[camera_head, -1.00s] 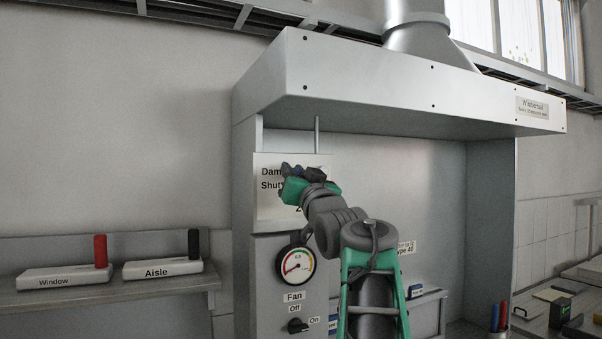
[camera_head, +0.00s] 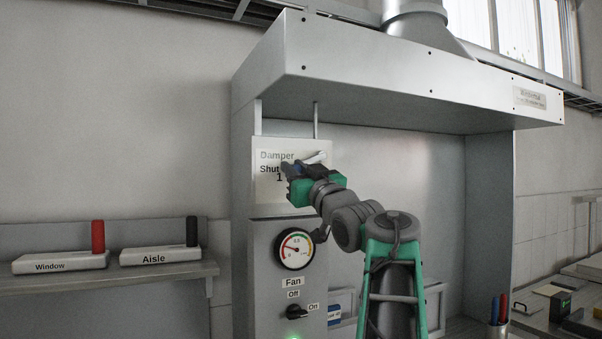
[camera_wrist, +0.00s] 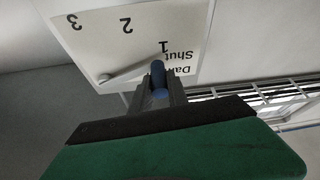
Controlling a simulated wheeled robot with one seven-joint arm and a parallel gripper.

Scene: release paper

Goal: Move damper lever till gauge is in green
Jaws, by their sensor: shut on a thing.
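The damper lever (camera_head: 315,157) is a pale bar on the damper plate (camera_head: 265,203), marked Shut, 1, 2 and 3. In the wrist view, its bar (camera_wrist: 125,70) runs from a pivot to a blue handle (camera_wrist: 158,72) beside the 1. The round gauge (camera_head: 294,249) hangs below the plate. Its needle appears to point left and slightly up, short of the green part of the arc; the exact reading is too small to tell.
Below the gauge is the fan switch (camera_head: 297,312), with a green light (camera_head: 293,337) at the frame's bottom edge. The hood (camera_head: 400,75) overhangs the plate. A shelf at left holds the Window (camera_head: 60,262) and Aisle (camera_head: 160,257) blocks.

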